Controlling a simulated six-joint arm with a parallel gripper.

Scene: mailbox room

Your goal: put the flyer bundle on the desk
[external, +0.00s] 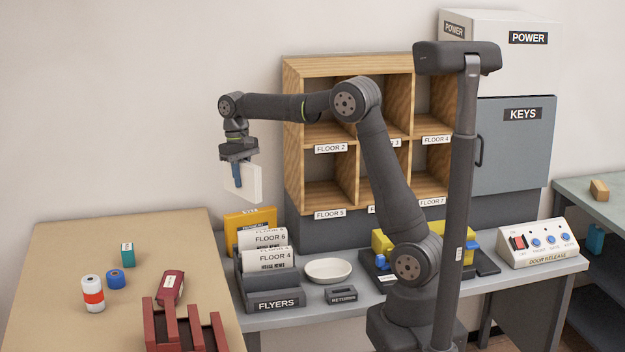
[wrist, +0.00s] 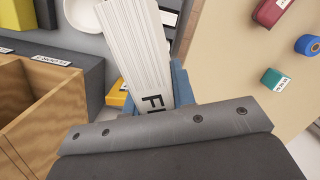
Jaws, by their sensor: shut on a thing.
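The flyer bundle (external: 253,184) is a white stack with printed letters on its edge, seen more closely in the wrist view (wrist: 135,45). My gripper (external: 238,175) is shut on it and holds it in the air, above and behind the flyers rack. The blue fingers (wrist: 181,84) press on the bundle's sides. The tan desk (external: 75,245) is at the left, lower than the bundle and to its left in the external view. In the wrist view the desk (wrist: 225,65) lies right of the bundle, which stays clear of its surface.
A black flyers rack (external: 275,302) with white bundles stands on the grey counter (external: 330,310), beside a white bowl (external: 328,271). On the desk are a red-banded roll (external: 93,294), blue tape (external: 116,279), a teal box (external: 127,253), a maroon item (external: 172,287) and a red slotted rack (external: 185,328).

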